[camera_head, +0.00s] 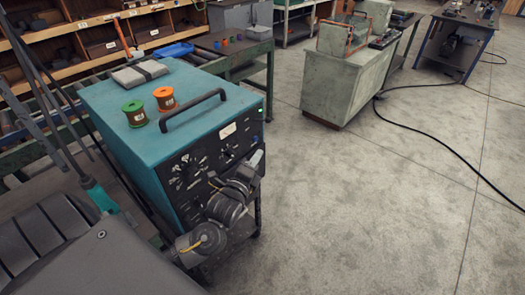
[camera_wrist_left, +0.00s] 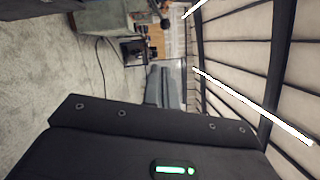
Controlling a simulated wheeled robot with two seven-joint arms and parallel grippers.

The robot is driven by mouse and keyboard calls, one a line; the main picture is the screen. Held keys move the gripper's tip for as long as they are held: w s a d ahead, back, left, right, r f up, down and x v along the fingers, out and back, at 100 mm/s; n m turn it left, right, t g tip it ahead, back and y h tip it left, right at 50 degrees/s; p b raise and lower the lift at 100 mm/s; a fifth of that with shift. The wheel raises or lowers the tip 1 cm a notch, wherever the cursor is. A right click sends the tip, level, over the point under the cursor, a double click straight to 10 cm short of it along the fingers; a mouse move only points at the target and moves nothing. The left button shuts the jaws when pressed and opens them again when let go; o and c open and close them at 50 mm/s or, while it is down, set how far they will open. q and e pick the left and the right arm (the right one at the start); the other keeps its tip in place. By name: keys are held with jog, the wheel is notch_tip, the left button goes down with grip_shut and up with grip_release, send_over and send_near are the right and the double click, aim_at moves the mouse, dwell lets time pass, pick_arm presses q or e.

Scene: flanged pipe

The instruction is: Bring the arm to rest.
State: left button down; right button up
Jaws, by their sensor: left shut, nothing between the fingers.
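My left arm is folded in front of the teal machine in the head view, with its left gripper (camera_head: 257,159) at the upper end, beside the machine's front panel. The gripper is shut and nothing shows in it. In the left wrist view the shut grey fingers of the left gripper (camera_wrist_left: 163,86) stand beyond the dark housing, empty, and the view is turned on its side. My right gripper is in neither view. No flanged pipe can be made out.
The teal machine (camera_head: 150,115) carries a green spool (camera_head: 135,113), an orange spool (camera_head: 165,98) and a black handle (camera_head: 193,109). A pale green cabinet (camera_head: 345,85) stands behind. A black cable (camera_head: 430,134) lies on the floor.

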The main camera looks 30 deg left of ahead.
pick_arm(q)
jog(key=shift+s+d, duration=0.1)
jog(key=shift+s, duration=0.35)
jog(key=shift+w, duration=0.1)
